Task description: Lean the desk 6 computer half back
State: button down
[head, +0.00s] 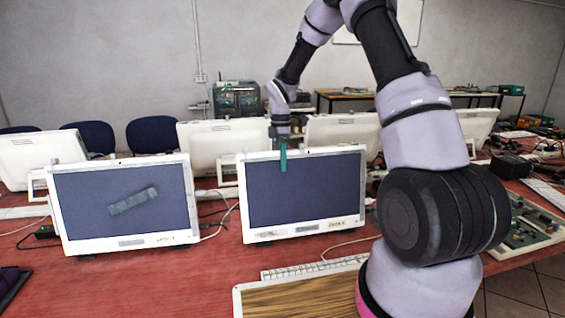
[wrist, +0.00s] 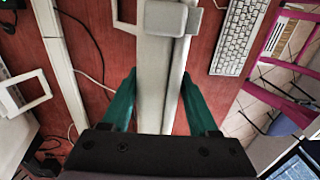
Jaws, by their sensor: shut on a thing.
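A white all-in-one computer (head: 305,195) with a dark screen stands on the red desk in the middle of the head view, screen toward me. It looks close to upright; its exact tilt is hard to judge. No desk number is readable. My gripper (head: 283,160) comes down from above onto its top edge, left of the middle. In the wrist view my gripper (wrist: 158,78) has its teal fingers on either side of the computer's white top edge (wrist: 153,100), shut on it. The rear finger is hidden behind the computer in the head view.
A second white computer (head: 125,205) stands close on the left. More computers (head: 225,140) stand behind. A keyboard (head: 315,267) lies on the red desk (head: 215,262) in front, with a wooden board (head: 305,298) nearer me. Loose cables (head: 215,215) run between the computers.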

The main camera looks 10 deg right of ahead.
jog(key=shift+w, duration=0.15)
jog(key=shift+c, duration=1.6)
grip_release()
jog(key=r, duration=1)
jog(key=shift+w+r, duration=0.3)
jog(key=shift+r, duration=0.1)
